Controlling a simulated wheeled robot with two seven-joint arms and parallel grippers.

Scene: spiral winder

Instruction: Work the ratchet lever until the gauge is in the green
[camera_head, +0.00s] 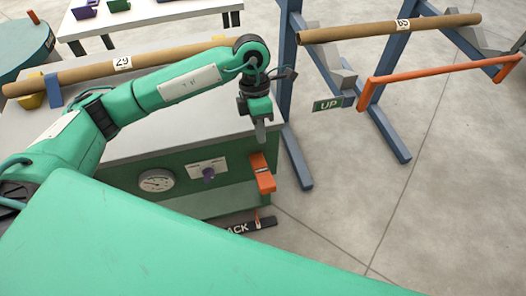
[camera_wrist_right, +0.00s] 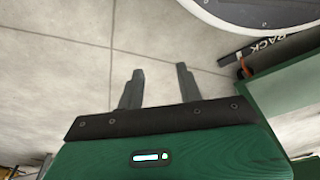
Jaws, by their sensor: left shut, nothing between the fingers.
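The round dial gauge (camera_head: 156,180) is on the green front of the cabinet in the head view; its needle and coloured zones are too small to read. An orange lever (camera_head: 262,174) sticks out at the right end of that front; I take it for the ratchet lever. My left gripper (camera_head: 260,136) points down just above the lever, shut and empty; I cannot tell whether it touches. My right gripper (camera_wrist_right: 160,70) shows in the right wrist view, its two fingers apart with bare floor between them. The right gripper is not seen in the head view.
A purple knob (camera_head: 208,174) sits between gauge and lever. A tube marked 29 (camera_head: 150,66) lies along the cabinet; one marked 65 (camera_head: 390,28) rests on blue stands. An orange bar handle (camera_head: 440,72) is beside an UP sign (camera_head: 328,104).

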